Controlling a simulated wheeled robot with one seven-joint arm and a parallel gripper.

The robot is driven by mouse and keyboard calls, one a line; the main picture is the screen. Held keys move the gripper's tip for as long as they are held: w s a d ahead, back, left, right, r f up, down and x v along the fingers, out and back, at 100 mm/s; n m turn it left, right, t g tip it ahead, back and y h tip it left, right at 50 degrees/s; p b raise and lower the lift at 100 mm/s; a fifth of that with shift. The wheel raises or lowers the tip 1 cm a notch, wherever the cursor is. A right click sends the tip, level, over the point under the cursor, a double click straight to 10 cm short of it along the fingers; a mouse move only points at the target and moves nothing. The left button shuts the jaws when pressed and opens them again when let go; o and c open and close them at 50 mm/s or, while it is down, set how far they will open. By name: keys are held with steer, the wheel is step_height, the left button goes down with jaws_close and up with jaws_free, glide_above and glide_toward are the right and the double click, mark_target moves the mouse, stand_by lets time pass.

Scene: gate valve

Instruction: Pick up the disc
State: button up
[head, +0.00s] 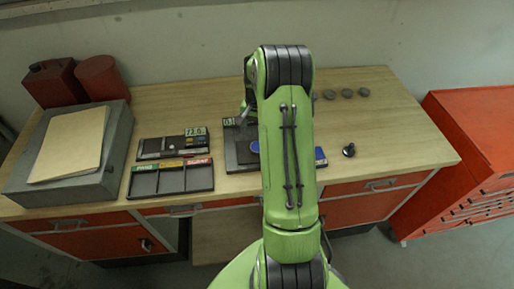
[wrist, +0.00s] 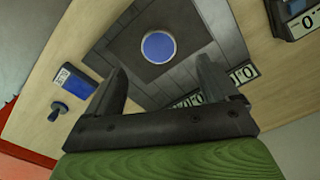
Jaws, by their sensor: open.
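A round disc (wrist: 158,47) with a blue face and a pale metal rim lies on a dark grey plate (wrist: 122,40) in the wrist view. In the head view my arm hides most of the gripper.
A tray with three coloured labels (head: 171,181) and a dark instrument tray (head: 172,147) stand left of the plate. A grey case (head: 75,160) is farther left. A red cabinet (head: 470,150) stands beyond.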

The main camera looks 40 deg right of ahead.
mark_target(258, 147)
steer(key=shift+w+a+f, duration=0.1)
steer(key=shift+f, duration=0.55)
steer(key=shift+w+a+f, duration=0.1)
steer(key=shift+f, duration=0.5)
steer(key=f, duration=0.3)
steer(key=f+p, duration=0.1)
steer(key=f, duration=0.1)
steer(key=shift+s+d+f, duration=0.1)
steer(key=shift+s+d, duration=0.1)
steer(key=shift+s, duration=0.05)
steer(key=c, duration=1.4)
step_height(258, 147, up, 10)
steer(key=shift+r+b, duration=0.1)
steer(key=shift+b, duration=0.3)
steer(key=shift+c, duration=0.2)
